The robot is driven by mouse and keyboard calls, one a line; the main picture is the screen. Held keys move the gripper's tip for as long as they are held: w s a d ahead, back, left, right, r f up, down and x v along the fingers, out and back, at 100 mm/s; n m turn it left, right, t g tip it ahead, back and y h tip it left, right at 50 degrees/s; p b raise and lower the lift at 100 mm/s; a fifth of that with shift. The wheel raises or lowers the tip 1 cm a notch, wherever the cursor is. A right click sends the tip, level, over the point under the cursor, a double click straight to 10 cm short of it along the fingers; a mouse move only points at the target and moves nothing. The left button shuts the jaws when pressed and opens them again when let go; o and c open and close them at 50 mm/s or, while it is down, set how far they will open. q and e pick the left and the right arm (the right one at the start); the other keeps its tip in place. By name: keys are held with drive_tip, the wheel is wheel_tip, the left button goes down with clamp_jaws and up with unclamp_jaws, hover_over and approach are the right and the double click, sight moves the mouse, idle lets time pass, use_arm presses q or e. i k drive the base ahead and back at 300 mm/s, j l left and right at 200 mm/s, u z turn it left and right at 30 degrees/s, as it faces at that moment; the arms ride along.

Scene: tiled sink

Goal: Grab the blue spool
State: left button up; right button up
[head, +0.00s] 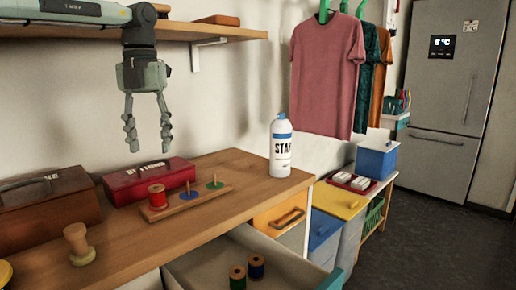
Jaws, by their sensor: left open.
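A spool with dark blue thread (256,268) stands in the open drawer (207,262) below the counter. A spool with dark green thread (237,278) stands just left of it. On the counter, a wooden rack (215,199) carries a red spool (157,197), a bare peg with a blue base (188,194) and a bare peg with a green base (215,184). My left gripper (149,147) hangs open and empty, pointing down, above the red box and well up and left of the blue spool. My right gripper is not in view.
A red box (148,178), a brown box (47,200) and an empty wooden spool (78,245) stand on the wooden counter (150,240). A wooden shelf (180,30) runs along the wall near my left arm.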

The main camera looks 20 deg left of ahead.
sight(256, 261)
drive_tip(key=k+l, duration=0.55)
drive_tip(key=l, duration=0.15)
drive_tip(key=k+l, duration=0.6)
drive_tip(key=l, duration=0.15)
